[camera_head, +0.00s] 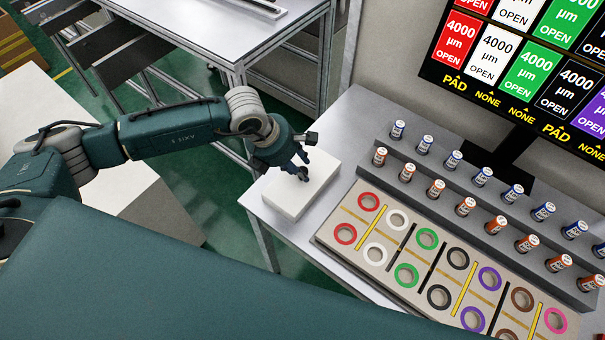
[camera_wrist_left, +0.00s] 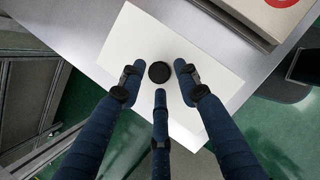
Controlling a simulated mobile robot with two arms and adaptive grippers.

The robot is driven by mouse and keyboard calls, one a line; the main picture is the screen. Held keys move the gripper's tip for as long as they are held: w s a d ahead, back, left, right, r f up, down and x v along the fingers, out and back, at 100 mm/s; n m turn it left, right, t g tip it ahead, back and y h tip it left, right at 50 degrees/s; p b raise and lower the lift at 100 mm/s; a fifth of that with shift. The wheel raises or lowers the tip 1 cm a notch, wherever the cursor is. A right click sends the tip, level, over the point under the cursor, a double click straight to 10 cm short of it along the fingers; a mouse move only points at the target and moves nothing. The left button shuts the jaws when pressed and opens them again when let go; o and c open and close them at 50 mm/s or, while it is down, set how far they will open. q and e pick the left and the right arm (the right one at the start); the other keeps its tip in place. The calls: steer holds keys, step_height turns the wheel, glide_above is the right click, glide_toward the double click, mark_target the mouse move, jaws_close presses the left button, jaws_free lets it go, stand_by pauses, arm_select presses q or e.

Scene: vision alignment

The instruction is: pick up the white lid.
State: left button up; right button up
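The white lid (camera_head: 283,197) is a flat white rectangular slab lying on the grey table, left of the ring board. It also shows in the left wrist view (camera_wrist_left: 137,42), with a round black knob (camera_wrist_left: 160,72) on top. My left gripper (camera_head: 303,173) is over the lid, at its knob. In the left wrist view its three dark fingers (camera_wrist_left: 160,82) are spread around the knob, with visible gaps, so it is open. Whether the fingertips reach below the knob's top is hard to tell. My right gripper is not in view.
A beige board (camera_head: 378,277) with coloured rings stands close to the lid's right. Behind it is a grey stepped rack (camera_head: 372,140) with several small vials. The table's left edge is close to the lid.

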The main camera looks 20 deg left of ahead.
arm_select(q)
steer(key=shift+x, duration=0.85)
steer(key=shift+r, duration=0.15)
jaws_close()
